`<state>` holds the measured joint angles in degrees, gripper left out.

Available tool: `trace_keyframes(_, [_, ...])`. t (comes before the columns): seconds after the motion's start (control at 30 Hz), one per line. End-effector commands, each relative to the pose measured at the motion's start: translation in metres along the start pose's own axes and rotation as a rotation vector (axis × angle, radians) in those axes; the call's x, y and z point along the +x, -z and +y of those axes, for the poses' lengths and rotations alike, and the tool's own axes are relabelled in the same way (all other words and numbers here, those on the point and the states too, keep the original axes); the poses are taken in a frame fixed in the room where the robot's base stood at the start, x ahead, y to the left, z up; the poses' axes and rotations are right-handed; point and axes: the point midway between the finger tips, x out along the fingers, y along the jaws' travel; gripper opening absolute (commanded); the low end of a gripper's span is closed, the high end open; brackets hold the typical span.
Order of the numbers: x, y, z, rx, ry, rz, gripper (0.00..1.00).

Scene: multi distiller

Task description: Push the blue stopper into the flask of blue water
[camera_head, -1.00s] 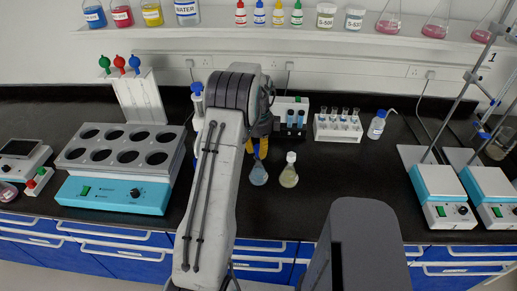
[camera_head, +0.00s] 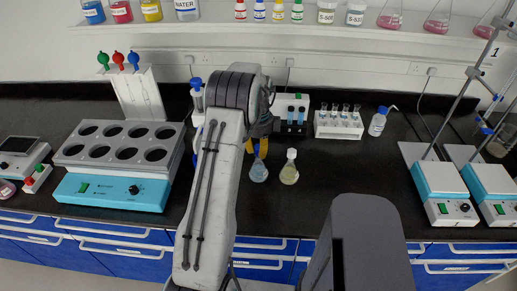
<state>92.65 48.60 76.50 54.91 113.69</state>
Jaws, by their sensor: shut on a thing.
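The flask of blue water (camera_head: 259,173) stands on the black bench, just right of my arm. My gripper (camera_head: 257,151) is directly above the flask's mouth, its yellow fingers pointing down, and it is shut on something. A second flask with pale yellow liquid (camera_head: 289,170) and a white top stands close to the right of the blue one.
A heating block with round wells (camera_head: 125,165) stands at the left. Behind the flasks are a tube device (camera_head: 292,112) and a white vial rack (camera_head: 338,125). A wash bottle (camera_head: 378,122) stands further right. Hotplates with stands (camera_head: 440,190) are at the far right. The bench right of the flasks is clear.

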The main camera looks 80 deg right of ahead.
Motion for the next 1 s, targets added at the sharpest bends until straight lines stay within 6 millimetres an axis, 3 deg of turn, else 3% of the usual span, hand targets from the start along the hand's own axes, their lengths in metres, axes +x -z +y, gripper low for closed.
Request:
trace_keyframes(0.73, [0.0080, 0.0000, 0.0000, 0.000, 0.000, 0.000, 0.16])
trace_keyframes(0.77, [0.0080, 0.0000, 0.0000, 0.000, 0.000, 0.000, 0.28])
trace_keyframes(1.0, [0.0079, 0.0000, -0.0001, 0.000, 0.000, 0.000, 0.50])
